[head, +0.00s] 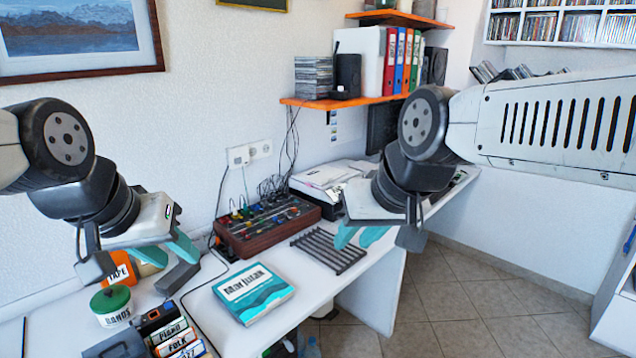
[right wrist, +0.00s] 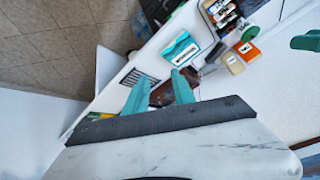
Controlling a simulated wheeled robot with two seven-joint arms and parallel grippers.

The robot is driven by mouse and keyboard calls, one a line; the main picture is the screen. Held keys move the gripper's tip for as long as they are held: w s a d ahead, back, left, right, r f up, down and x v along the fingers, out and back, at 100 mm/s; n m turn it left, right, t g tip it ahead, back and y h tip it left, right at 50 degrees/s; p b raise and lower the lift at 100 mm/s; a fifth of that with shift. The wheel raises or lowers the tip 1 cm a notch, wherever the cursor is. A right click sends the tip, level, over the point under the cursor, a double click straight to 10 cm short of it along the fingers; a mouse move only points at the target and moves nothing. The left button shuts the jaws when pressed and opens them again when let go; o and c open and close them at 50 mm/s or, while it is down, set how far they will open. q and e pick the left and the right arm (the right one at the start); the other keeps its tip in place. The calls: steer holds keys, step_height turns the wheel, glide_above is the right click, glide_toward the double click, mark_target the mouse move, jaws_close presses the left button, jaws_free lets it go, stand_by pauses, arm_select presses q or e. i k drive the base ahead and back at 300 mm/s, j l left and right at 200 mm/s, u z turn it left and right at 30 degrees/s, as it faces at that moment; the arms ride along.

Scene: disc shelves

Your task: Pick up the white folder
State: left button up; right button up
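A row of upright folders with red, blue, orange and green spines stands on the orange wall shelf in the head view. A large white side panel (head: 359,58) shows at the row's left end, beside the red spine (head: 390,61). I cannot tell whether it is a separate white folder. My right gripper (head: 360,238) is open and empty, below and in front of that shelf, above the desk. Its two teal fingers stand apart in the right wrist view (right wrist: 160,93). My left gripper (head: 170,254) appears open and empty above the desk's left part.
The orange shelf (head: 330,103) also holds a CD stack (head: 313,77) and a black speaker (head: 348,73). The desk carries a teal box (head: 253,292), a mixer (head: 267,228), a black rack (head: 329,249) and a printer (head: 328,180). The tiled floor at right is clear.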

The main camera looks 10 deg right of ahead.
mark_target(321, 176)
steer(key=i+l, duration=0.25)
steer(key=i+l+u, duration=0.15)
steer(key=l, duration=0.3)
steer(key=i+l, duration=0.3)
steer(key=i+l+u, duration=0.1)
steer(key=l, duration=0.3)
steer(key=i+l, duration=0.3)
steer(key=i+l+u, duration=0.15)
steer(key=l, duration=0.3)
steer(key=i+l, duration=0.25)
steer(key=l, duration=0.15)
steer(key=u, duration=0.05)
